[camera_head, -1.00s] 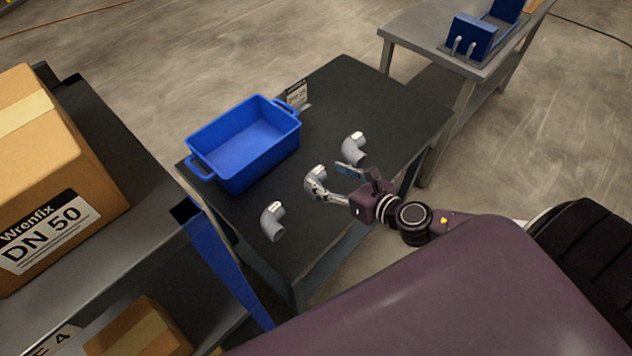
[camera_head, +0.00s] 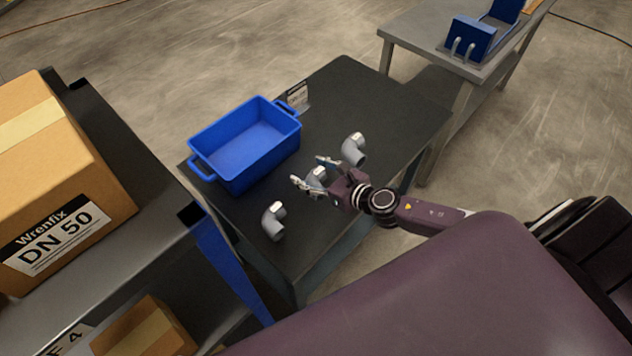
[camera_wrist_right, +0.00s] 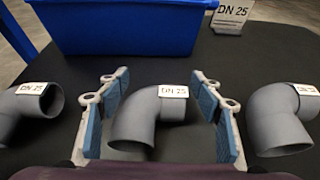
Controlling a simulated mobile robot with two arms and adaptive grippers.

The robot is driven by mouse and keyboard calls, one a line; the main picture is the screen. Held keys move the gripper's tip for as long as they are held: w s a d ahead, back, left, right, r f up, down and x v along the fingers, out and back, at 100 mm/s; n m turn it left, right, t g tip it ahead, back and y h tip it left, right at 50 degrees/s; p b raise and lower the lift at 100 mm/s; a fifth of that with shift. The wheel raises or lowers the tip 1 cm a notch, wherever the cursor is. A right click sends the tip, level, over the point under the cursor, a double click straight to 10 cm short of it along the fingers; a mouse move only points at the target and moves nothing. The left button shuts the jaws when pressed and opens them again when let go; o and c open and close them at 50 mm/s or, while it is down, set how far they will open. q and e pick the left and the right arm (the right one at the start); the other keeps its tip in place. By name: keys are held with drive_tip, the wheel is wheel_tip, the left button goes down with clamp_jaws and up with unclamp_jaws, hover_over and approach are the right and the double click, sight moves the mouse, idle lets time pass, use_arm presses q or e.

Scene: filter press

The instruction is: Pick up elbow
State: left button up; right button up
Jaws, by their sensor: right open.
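Three grey pipe elbows lie on the dark table (camera_head: 375,100). The middle elbow (camera_head: 316,177) is between the spread fingers of my right gripper (camera_head: 312,174), which is open. In the right wrist view this elbow (camera_wrist_right: 150,118), labelled DN 25, shows between the blue finger pads of the gripper (camera_wrist_right: 158,115), with gaps on both sides. The near-left elbow (camera_head: 273,221) and the far-right elbow (camera_head: 354,149) stand apart from the gripper. In the wrist view they show at left (camera_wrist_right: 28,108) and right (camera_wrist_right: 280,118). My left gripper is not in view.
A blue empty bin (camera_head: 245,145) stands on the table beyond the elbows, with a DN 25 sign (camera_head: 297,93) beside it. A shelf with a DN 50 box (camera_head: 60,180) is at left. A grey table (camera_head: 425,35) with blue fixtures stands at upper right.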

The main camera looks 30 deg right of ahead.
drive_tip(key=shift+s, duration=0.1)
drive_tip(key=shift+c, duration=0.4)
drive_tip(key=c, duration=1.2)
drive_tip(key=shift+o, duration=0.2)
